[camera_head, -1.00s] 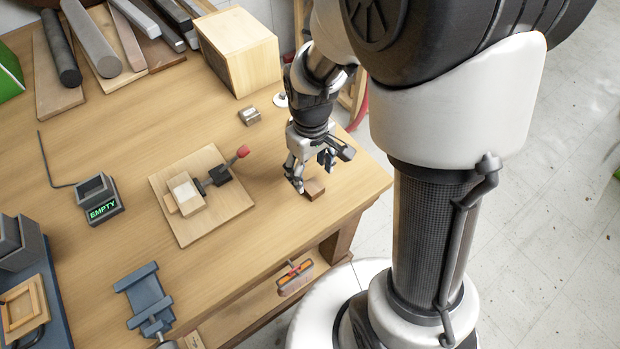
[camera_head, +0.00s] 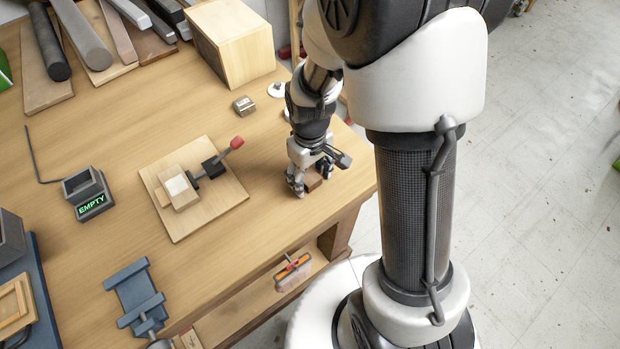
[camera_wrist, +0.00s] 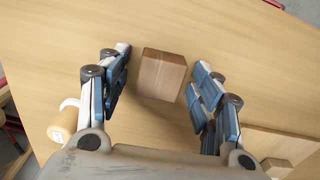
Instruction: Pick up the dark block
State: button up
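The dark block, a small brown wooden block (camera_head: 313,182), sits on the workbench near its right front corner. In the wrist view the block (camera_wrist: 162,76) shows whole, lying between the two blue-padded fingers, toward their tips. My gripper (camera_head: 311,177) is low over the bench with its fingers on either side of the block. In the wrist view my gripper (camera_wrist: 160,80) is open, with bare bench visible between each finger and the block. In the head view my fingers partly hide the block.
A wooden board with a clamp (camera_head: 205,190) lies left of my gripper. A small brownish block with a pale label (camera_head: 244,105) and a large wooden box (camera_head: 228,45) stand behind. A grey holder marked EMPTY (camera_head: 88,193) and a blue vise (camera_head: 137,296) are further left.

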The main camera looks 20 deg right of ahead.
jog(key=c, duration=0.9)
